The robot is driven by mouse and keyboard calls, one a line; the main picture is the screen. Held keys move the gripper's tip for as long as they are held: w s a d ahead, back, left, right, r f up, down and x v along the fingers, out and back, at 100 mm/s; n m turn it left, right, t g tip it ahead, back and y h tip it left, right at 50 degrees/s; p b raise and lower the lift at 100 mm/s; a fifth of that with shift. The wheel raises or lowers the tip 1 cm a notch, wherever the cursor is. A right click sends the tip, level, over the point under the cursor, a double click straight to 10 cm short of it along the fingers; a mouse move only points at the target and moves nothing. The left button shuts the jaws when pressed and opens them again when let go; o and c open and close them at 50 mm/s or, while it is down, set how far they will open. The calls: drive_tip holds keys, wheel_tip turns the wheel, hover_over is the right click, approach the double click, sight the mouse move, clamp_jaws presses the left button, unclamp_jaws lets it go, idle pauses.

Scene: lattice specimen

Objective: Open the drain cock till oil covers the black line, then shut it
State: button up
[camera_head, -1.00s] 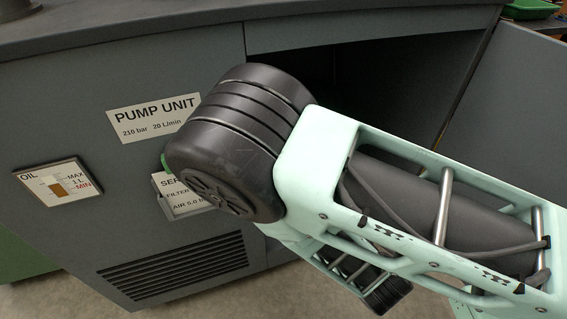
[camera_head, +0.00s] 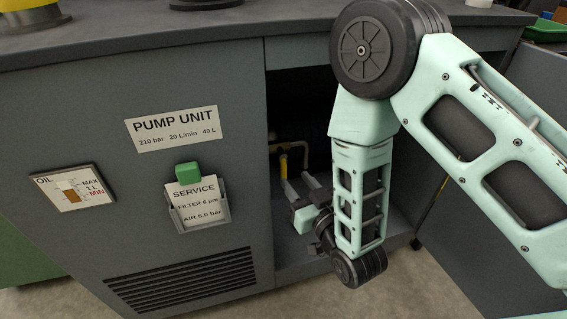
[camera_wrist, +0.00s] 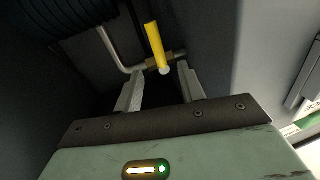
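The drain cock shows in the wrist view as a yellow lever (camera_wrist: 155,42) on a brass body (camera_wrist: 159,63), set in a grey pipe. In the head view its yellow lever (camera_head: 289,188) is small inside the open cabinet. My gripper (camera_wrist: 161,78) is open, its two fingers on either side of the cock's lower end in the picture. I cannot tell whether they touch it. In the head view my gripper (camera_head: 298,188) reaches into the cabinet opening. An oil gauge (camera_head: 70,188) on the front panel shows brown oil in a column. I cannot make out a black line or any oil flowing.
The cabinet's open door (camera_head: 500,180) stands at the right. A service card holder (camera_head: 200,210) with a green block (camera_head: 188,172) above it is on the panel left of the opening.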

sight(285, 168)
drive_tip(key=b+x, duration=0.1)
drive_tip(key=x, duration=0.6)
drive_tip(key=shift+w+a, duration=0.1)
drive_tip(key=shift+w, duration=0.15)
drive_tip(key=shift+f, duration=0.1)
clamp_jaws()
